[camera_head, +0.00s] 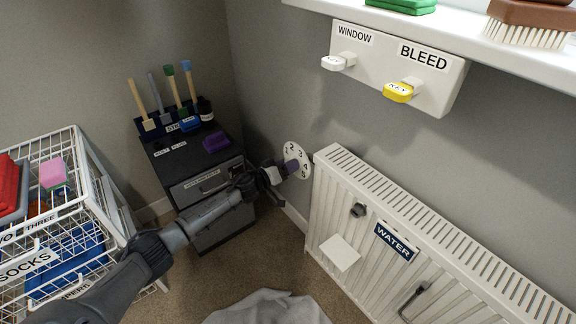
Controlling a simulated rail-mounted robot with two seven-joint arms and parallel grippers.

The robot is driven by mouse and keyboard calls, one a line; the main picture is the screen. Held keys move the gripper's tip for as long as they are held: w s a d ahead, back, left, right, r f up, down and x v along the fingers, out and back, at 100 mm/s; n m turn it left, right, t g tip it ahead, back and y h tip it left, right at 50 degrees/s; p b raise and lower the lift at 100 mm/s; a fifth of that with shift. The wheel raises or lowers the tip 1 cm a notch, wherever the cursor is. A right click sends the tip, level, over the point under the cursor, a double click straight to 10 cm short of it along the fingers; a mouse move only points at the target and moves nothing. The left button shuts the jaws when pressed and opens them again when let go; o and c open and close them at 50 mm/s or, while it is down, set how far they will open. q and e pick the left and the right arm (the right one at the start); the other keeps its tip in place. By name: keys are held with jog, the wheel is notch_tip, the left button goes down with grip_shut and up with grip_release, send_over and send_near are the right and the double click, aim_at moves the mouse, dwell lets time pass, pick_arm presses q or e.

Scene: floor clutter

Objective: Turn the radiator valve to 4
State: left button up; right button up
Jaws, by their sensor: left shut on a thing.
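The gripper and knob hide part of the dial. The numerals are too small to read surely, and I cannot tell which one the knob points to. My right gripper is not in view.
A dark drawer cabinet (205,180) stands in the corner behind my left arm. White wire baskets (75,215) stand at the left. A grey cloth (265,308) lies on the carpet. A white shelf (460,28) and a key board (440,92) are above the radiator.

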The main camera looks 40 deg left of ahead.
pick_arm(q)
jog(key=shift+c, duration=0.5)
jog(key=shift+r+m+p, duration=0.15)
jog(key=shift+m+p, duration=1.1)
jog(key=shift+m, duration=0.35)
jog(key=m+p, duration=0.2)
jog(key=m, duration=0.2)
jog(key=shift+m, duration=0.3)
jog(key=m, duration=0.4)
jog(key=shift+m+p, duration=0.3)
jog(key=m, duration=0.8)
jog(key=m+b, duration=0.1)
jog(key=m, duration=0.1)
jog(key=shift+f+m, duration=0.2)
jog(key=shift+m, duration=0.2)
jog(key=m+b, duration=0.2)
jog(key=m, duration=0.3)
jog(key=shift+m, duration=0.3)
jog(key=m+b, duration=0.3)
jog(key=m, duration=0.3)
jog(key=m+b, duration=0.1)
jog(key=m, duration=0.1)
jog(key=shift+m, duration=0.3)
jog(key=shift+m+b, duration=0.4)
jog(key=shift+m, duration=0.9)
